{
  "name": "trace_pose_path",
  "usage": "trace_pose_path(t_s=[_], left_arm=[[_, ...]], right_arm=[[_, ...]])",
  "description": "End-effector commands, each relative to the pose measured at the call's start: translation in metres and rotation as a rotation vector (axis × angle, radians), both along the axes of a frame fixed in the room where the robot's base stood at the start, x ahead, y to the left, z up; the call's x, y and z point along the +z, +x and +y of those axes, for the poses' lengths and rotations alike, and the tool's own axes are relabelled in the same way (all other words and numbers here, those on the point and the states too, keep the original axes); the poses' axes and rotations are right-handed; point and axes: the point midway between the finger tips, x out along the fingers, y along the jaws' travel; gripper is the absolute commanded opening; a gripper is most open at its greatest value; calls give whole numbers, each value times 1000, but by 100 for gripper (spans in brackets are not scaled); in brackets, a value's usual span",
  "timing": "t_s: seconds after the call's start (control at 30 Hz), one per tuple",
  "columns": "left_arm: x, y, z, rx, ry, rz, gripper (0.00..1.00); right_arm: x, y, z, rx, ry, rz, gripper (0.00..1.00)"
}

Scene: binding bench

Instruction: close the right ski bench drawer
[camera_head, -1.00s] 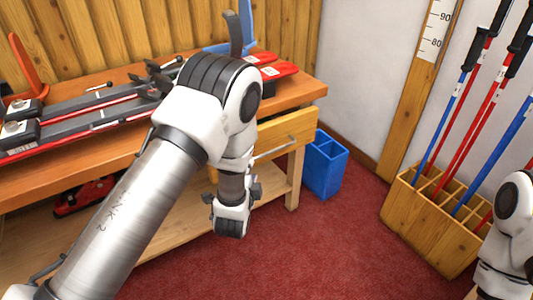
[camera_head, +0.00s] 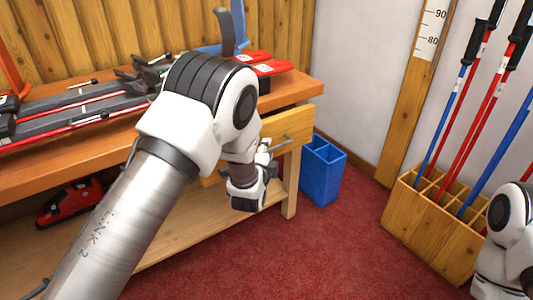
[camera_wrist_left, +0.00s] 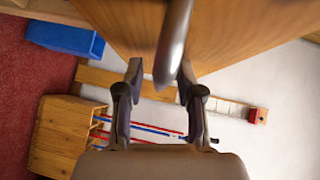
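The right drawer (camera_head: 294,131) is a light wooden front with a metal bar handle (camera_head: 280,145), under the right end of the bench top. My left arm hides part of it, and I cannot tell how far out it stands. My left gripper (camera_head: 266,152) is at the handle, partly hidden by its own wrist. In the left wrist view, the two fingers of my left gripper (camera_wrist_left: 157,75) are apart, and the handle (camera_wrist_left: 172,42) runs in between the fingertips with no clear grip on it. My right gripper is out of view; only my right arm shows at the right edge.
The ski bench (camera_head: 305,88) carries skis and clamps. A blue bin (camera_head: 322,172) stands on the red carpet beside its right leg. A wooden pole rack (camera_head: 430,225) stands further right. A red object (camera_head: 68,203) sits on the lower shelf. Carpet in front is clear.

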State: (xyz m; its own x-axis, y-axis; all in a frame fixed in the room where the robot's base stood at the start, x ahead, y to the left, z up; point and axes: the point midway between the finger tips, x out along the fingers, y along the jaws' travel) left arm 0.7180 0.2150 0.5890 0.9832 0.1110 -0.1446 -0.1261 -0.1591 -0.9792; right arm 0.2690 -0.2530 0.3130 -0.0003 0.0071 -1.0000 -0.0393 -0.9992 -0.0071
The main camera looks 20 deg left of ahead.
Motion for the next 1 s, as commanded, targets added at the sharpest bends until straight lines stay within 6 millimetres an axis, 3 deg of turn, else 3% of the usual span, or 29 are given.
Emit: trace_pose_path(t_s=[0.1,0.2,0.23,0.5,0.8,1.0], left_arm=[[0,0,0,0,0,0,37],[0,0,0,0,0,0,2],[0,0,0,0,0,0,0],[0,3,4,0,-1,1,0],[1,42,53,2,-5,-1,0],[1,53,69,0,1,0,0]], right_arm=[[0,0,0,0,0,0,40],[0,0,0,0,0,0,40],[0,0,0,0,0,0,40],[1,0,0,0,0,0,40],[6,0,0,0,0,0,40],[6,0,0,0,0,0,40]])
